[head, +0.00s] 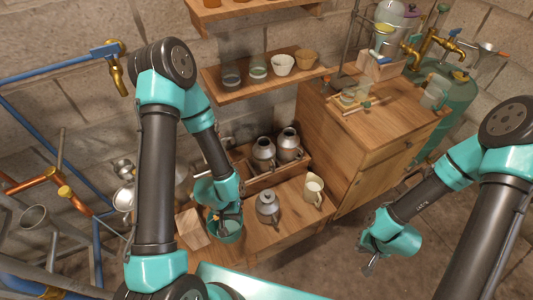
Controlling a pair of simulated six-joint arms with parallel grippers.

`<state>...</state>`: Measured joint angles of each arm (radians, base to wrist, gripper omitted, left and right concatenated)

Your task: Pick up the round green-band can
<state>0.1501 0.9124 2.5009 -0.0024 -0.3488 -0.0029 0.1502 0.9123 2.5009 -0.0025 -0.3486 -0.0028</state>
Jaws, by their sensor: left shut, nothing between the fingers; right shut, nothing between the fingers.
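A round grey metal can (267,209) stands upright on the low wooden bench. Two larger grey cans, one on the left (263,154) and one on the right (288,146), stand in a wooden crate behind it. I cannot make out a green band on any of these cans at this size. My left gripper (229,212) is shut and empty, pointing down at the left end of the bench, left of the single can and apart from it. A green round vessel (230,232) shows just below it. My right gripper (369,266) is shut and empty over the floor, right of the bench.
A cream jug (313,191) stands right of the single can. A wooden block (192,229) is left of my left gripper. A wooden cabinet (352,150) rises behind right, and a shelf (262,86) with several cups hangs above. Metal pipes (62,188) fill the left.

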